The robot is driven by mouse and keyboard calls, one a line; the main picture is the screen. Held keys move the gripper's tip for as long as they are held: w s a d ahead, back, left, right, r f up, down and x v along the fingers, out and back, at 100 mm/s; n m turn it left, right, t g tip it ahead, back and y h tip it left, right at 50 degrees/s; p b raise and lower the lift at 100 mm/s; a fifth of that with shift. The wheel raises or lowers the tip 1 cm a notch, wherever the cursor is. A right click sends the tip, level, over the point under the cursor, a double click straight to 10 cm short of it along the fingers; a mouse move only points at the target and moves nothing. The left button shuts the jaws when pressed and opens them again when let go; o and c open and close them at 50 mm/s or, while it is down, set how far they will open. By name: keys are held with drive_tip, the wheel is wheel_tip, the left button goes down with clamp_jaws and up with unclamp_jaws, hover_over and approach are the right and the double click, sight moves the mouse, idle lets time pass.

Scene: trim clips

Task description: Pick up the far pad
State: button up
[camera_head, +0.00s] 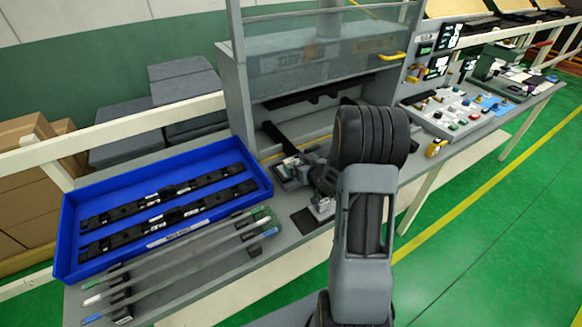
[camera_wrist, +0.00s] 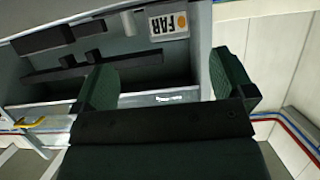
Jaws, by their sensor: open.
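In the wrist view my gripper (camera_wrist: 163,64) is open. Its two dark green fingers stand wide apart with nothing between them. A white label reading "FAR" with an orange dot (camera_wrist: 167,24) shows beyond the fingers on a grey fixture. Long dark bars (camera_wrist: 42,40) and small dark blocks (camera_wrist: 93,56) lie on the grey surface left of the label. I cannot tell which of these is the far pad. In the head view my arm hides most of the gripper and the space before the grey station (camera_head: 248,115). A flat black square (camera_head: 304,221) lies on the bench there.
A blue tray (camera_head: 67,225) with two black strips sits at the left of the bench. Several thin rods (camera_head: 180,258) lie in front of it. The station's clear guard (camera_head: 320,60) stands behind my arm. A control panel (camera_head: 455,110) is at right. The green floor at right is clear.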

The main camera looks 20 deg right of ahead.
sight(293, 160)
drive_tip(key=shift+p+x, duration=0.6)
drive_tip(key=shift+x, duration=2.4)
drive_tip(key=shift+c, duration=0.3)
drive_tip(key=c, duration=0.9)
